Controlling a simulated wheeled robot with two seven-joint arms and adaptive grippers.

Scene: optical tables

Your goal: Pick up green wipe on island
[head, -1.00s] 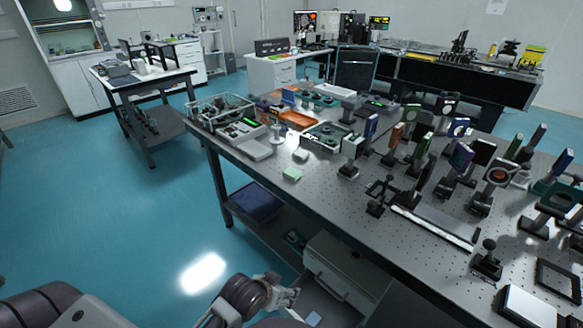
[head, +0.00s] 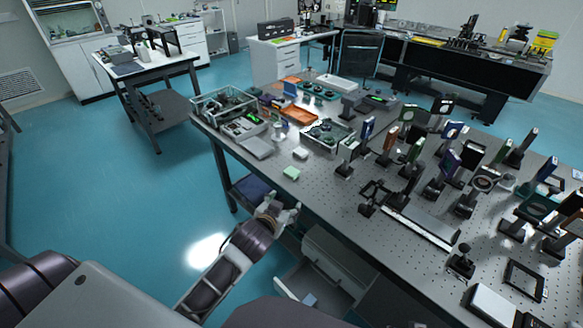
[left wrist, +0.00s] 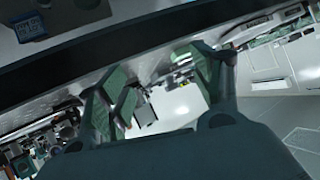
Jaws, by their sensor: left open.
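The green wipe (head: 291,173) is a small pale green square. It lies flat near the left edge of the perforated metal island top (head: 330,205), in the head view. My left gripper (head: 284,206) is open and empty, just off the island's edge, below and slightly left of the wipe in the picture, apart from it. In the left wrist view the two fingers of my left gripper (left wrist: 160,95) are spread, with green inner faces. I cannot make out the wipe for sure in that view. My right gripper is not in view.
A white block (head: 300,153) and a grey tray (head: 256,147) sit behind the wipe. Several optics mounts crowd the island's right side, with a black post (head: 367,197) nearest. A drawer (head: 305,281) stands open under the island.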

